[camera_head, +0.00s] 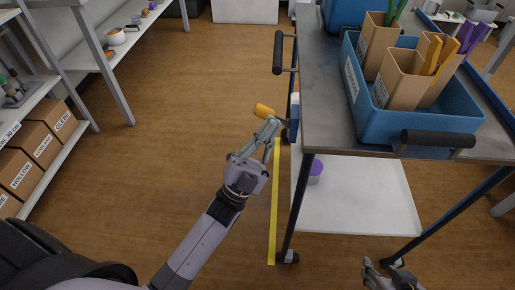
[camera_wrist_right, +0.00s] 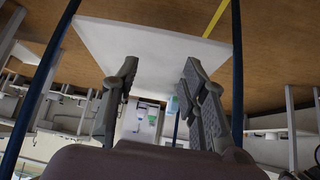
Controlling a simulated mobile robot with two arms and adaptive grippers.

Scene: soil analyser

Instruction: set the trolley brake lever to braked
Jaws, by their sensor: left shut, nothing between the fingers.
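The trolley (camera_head: 325,110) stands at the right with its grey top. The lever's base is partly hidden behind the fingers. My right gripper (camera_head: 377,274) is low at the bottom right; in the right wrist view its fingers (camera_wrist_right: 157,85) are apart with nothing between them.
A blue crate (camera_head: 375,115) with cardboard holders stands on the trolley top. Black handles (camera_head: 278,52) project from its ends. A purple-topped item (camera_head: 315,170) sits on the white lower shelf (camera_head: 365,205). A yellow strip (camera_head: 274,220) marks the floor.

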